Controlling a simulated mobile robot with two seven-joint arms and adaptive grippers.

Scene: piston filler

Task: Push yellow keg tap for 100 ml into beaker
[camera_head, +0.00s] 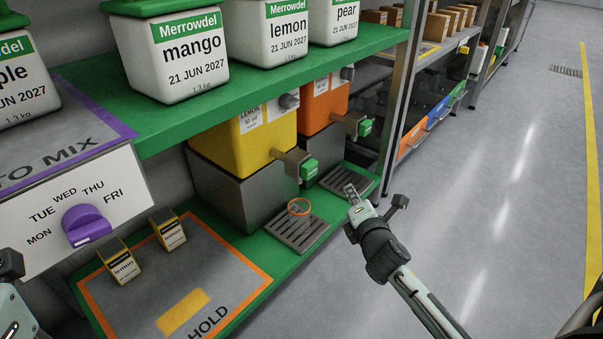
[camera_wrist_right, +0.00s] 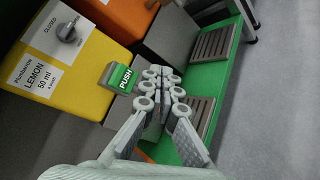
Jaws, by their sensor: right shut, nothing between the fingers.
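The yellow keg (camera_head: 262,142), labelled lemon 50 ml, stands on a grey block on the lower green shelf. Its tap has a green push face (camera_head: 309,169), which reads PUSH in the wrist view (camera_wrist_right: 120,79). An orange ring (camera_head: 299,207), perhaps the beaker's rim, shows over the drip tray below the tap; clear walls cannot be made out. My right gripper (camera_head: 352,191) is shut and empty, to the right of the tap and apart from it. In the wrist view its fingers (camera_wrist_right: 163,74) hide the area below the tap. My left gripper's fingers are out of view.
An orange keg (camera_head: 324,102) with its own green tap (camera_head: 366,127) and drip tray (camera_head: 347,181) stands just beyond. The upper green shelf (camera_head: 270,62) carries white tubs overhead. Two small lemon cartons (camera_head: 122,263) stand on the orange-edged HOLD mat (camera_head: 225,262).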

